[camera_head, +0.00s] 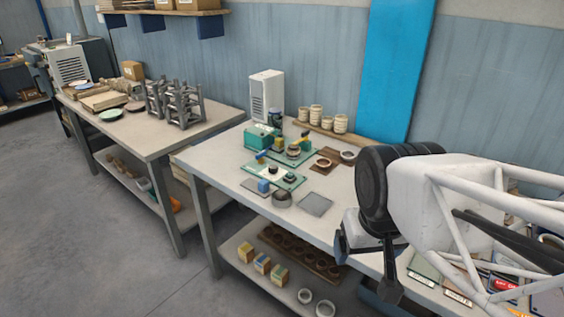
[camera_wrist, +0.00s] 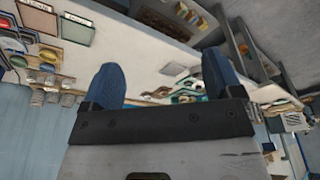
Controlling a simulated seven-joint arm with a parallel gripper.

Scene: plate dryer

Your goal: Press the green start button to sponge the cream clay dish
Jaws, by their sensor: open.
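My gripper (camera_head: 366,270) is at the right of the head view, above the front part of the workbench, with its fingers apart and nothing between them. In the wrist view its two blue fingers (camera_wrist: 148,78) are spread. A teal box (camera_head: 261,138) stands on the bench to the left, well apart from my gripper. Beside it are two glass-like green plates, the rear one (camera_head: 296,151) and the front one (camera_head: 274,177), with blue and yellow blocks and small dishes. The green start button is too small to pick out.
A white louvred unit (camera_head: 266,95) and several cream cups (camera_head: 316,113) stand at the back. A grey bowl (camera_head: 282,199) and a grey square (camera_head: 316,205) lie near the front edge. A second table (camera_head: 170,137) holds grey racks (camera_head: 183,103).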

